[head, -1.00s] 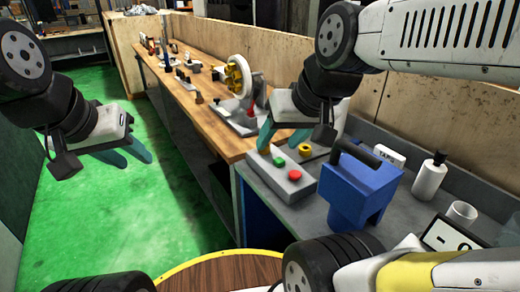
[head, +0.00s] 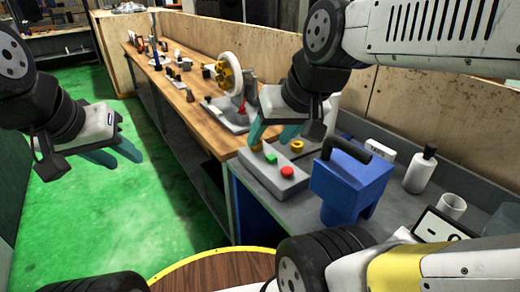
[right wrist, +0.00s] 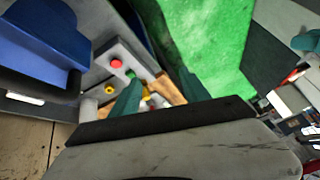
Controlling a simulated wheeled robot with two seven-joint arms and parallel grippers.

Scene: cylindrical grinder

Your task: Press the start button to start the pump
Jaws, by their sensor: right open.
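A grey control box (head: 286,185) sits at the near left corner of the grey bench. It carries a green button (head: 271,159), a red button (head: 287,171) and a yellow ring-shaped control (head: 297,146); no labels are readable. My right gripper (head: 272,134) is open and empty, its teal fingers pointing down just behind and above the box, apart from the green button as far as I can tell. In the right wrist view the green button (right wrist: 130,74) shows beside one finger of that gripper (right wrist: 158,92), with the red button (right wrist: 116,63) beyond. My left gripper (head: 112,156) hangs over the green floor, fingers apart.
A blue block-shaped device (head: 350,186) with a black handle stands right of the box. A white bottle (head: 419,174) and white cup (head: 452,207) stand farther right. A wooden bench (head: 185,95) with a wheel fixture (head: 233,78) runs behind. A plywood wall (head: 400,110) backs the benches.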

